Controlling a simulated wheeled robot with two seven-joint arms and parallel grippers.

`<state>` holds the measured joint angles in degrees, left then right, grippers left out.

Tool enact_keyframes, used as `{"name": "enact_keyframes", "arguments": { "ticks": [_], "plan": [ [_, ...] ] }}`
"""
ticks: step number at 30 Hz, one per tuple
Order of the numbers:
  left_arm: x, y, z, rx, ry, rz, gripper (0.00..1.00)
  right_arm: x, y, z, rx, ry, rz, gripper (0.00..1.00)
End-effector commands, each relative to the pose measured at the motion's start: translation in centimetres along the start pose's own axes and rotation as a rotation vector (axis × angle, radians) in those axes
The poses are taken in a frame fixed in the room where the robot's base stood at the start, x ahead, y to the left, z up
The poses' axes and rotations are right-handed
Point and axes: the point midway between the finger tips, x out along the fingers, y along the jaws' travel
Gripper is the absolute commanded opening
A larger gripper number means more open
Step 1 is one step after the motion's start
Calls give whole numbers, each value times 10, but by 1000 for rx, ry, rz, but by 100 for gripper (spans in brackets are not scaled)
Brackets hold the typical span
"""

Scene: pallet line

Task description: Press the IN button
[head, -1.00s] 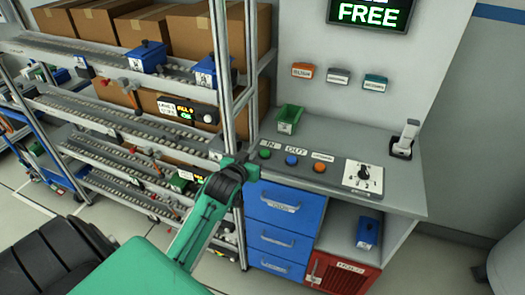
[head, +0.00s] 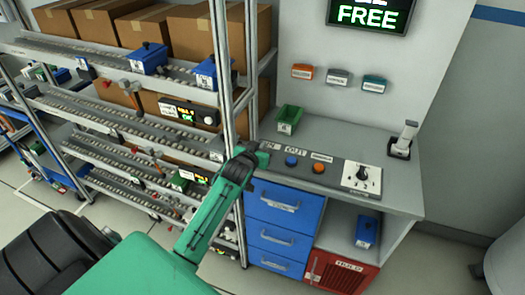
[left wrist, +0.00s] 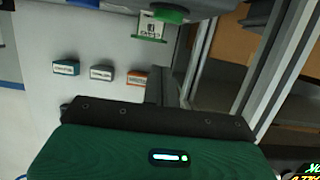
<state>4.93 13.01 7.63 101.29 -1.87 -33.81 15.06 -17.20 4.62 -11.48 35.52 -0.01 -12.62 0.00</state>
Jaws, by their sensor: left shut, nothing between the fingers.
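The console (head: 330,178) on the workbench carries a blue button (head: 291,161), an orange button (head: 318,168) and a rotary knob (head: 362,175). My left gripper (head: 262,158) is shut and empty at the console's left end, over the place of the green IN button. In the left wrist view, a round green cap (left wrist: 172,15) at the top looks like the IN button. The dark green body of my gripper fills the bottom there. My right gripper is not in view.
A small green bin (head: 288,119) stands behind the console, close to the gripper. A rack (head: 230,70) with boxes rises to the left. A handheld device (head: 404,140) stands in a holder at the right. Blue drawers (head: 285,208) are below.

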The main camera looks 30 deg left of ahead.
Motion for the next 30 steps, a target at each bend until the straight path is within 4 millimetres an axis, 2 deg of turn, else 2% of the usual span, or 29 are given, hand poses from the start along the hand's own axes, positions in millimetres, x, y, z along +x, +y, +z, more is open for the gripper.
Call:
{"name": "enact_keyframes", "arguments": {
  "ticks": [4,7,12,25,30],
  "plan": [
    [22,0,0,-1,-1,0,0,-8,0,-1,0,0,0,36],
    [23,0,20,0,-5,0,0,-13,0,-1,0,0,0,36],
    [27,0,34,0,-2,1,0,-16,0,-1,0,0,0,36],
    [28,0,41,0,0,1,0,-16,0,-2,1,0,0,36],
    [33,0,58,-1,-1,0,0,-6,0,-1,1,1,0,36]
  ]
}}
